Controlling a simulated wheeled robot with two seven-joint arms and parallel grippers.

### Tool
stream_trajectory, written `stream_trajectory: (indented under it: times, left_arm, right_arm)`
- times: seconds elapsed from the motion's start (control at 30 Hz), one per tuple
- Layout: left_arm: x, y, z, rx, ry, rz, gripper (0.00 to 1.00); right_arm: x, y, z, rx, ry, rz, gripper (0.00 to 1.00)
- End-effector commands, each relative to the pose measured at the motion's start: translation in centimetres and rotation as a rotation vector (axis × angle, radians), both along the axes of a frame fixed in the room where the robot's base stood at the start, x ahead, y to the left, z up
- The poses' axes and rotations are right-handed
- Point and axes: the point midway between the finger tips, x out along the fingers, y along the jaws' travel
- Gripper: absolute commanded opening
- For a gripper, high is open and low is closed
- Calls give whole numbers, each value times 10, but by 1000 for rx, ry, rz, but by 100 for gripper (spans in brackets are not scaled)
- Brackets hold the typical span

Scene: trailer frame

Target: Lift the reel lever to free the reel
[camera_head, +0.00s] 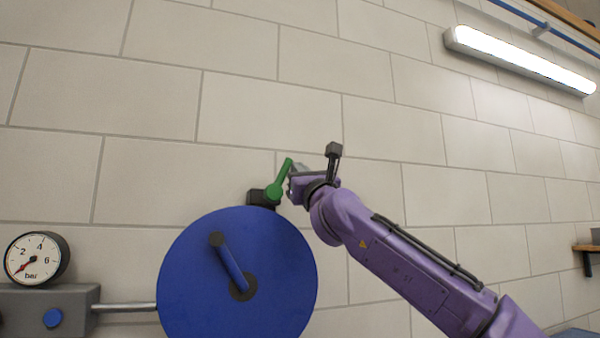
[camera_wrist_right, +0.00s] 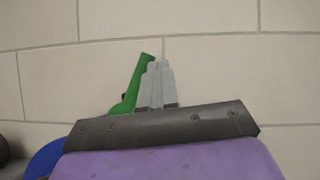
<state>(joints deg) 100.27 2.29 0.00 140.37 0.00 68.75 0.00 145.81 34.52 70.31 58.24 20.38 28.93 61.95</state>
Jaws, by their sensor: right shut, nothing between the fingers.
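The green reel lever (camera_head: 280,182) sits on a dark block (camera_head: 257,198) at the top of the blue reel (camera_head: 200,270). The lever points up and slightly to the right. My right gripper (camera_head: 299,167) is at the lever's right side, close to its upper part; its fingers are partly hidden by my wrist. In the right wrist view the grey fingers (camera_wrist_right: 157,80) are together, with nothing between them, and the green lever (camera_wrist_right: 132,88) stands just left of them. I cannot tell whether they touch it. My left gripper is not in view.
A pressure gauge (camera_head: 36,258) stands on a grey box (camera_head: 50,308) at the left, with a metal rod (camera_head: 125,307) running to the reel. A pale block wall (camera_head: 330,70) lies behind. A lit lamp (camera_head: 520,60) hangs upper right. A small shelf (camera_head: 588,248) is at the right edge.

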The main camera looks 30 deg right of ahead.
Motion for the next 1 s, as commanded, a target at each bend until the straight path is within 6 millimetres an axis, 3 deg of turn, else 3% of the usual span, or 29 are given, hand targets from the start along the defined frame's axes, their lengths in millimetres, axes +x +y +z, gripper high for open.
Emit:
stream_trajectory:
  times: [0.17, 0.3, 0.5, 0.7, 1.0]
  left_arm:
    - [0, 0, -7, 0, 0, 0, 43]
    - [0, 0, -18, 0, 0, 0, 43]
    - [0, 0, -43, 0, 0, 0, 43]
    - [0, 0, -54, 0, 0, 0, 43]
    - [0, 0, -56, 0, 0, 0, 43]
  right_arm:
    - [-2, -10, -7, 2, 0, 1, 0]
    - [-8, -34, -21, 3, 0, 3, 0]
    - [-55, -51, -33, 3, -5, 6, 0]
    - [-87, -64, -38, 2, -2, 6, 0]
    - [-98, -68, -39, 0, 0, 6, 0]
